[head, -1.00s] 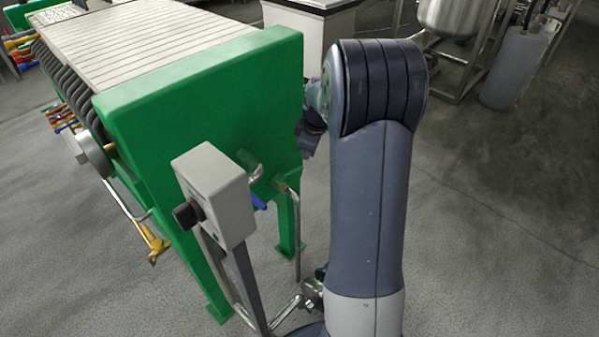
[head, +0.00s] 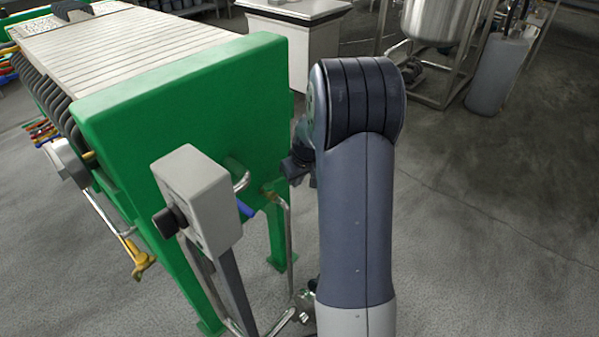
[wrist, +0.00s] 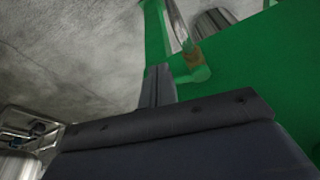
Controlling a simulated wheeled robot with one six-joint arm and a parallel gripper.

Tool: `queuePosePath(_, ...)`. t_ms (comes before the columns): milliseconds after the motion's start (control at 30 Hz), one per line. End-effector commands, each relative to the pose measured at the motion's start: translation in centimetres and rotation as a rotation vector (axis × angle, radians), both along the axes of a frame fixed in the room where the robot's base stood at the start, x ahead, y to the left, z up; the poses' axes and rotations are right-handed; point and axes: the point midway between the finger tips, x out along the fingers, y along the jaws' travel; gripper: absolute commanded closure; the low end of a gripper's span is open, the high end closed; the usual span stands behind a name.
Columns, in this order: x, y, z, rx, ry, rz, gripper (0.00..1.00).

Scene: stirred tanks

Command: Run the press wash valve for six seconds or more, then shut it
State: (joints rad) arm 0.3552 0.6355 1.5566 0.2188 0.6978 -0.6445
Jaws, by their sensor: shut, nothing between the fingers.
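A blue lever handle (head: 245,209) sits by the pipework on the green end plate of the press (head: 200,100), just right of a grey control box. I cannot tell from its angle whether that valve is open. A yellow valve handle (head: 140,262) hangs low at the press's left side. My gripper (head: 298,167) is mostly hidden behind my arm, close to the plate's right edge and apart from the blue handle. In the wrist view my gripper (wrist: 160,88) is dark and shut with nothing held. Beyond it are a brass fitting (wrist: 193,58) and a steel pipe (wrist: 178,22).
The grey control box (head: 197,197) with a black knob stands on a post before the press. A white cabinet (head: 300,45) is behind. A steel tank (head: 437,20) and a grey cylinder (head: 498,75) stand at back right. The floor at right is clear.

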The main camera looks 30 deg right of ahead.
Motion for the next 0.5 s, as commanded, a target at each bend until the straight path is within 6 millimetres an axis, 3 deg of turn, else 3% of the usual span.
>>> queuePosePath(100, 0.7, 0.1, -2.7, 0.002, 0.002, 0.001, 1.0)
queuePosePath(300, 3.5, 0.5, -2.9, 0.0, -0.002, 0.002, 1.0)
queuePosePath(500, 4.6, 0.7, -3.1, 0.0, -0.001, 0.001, 1.0)
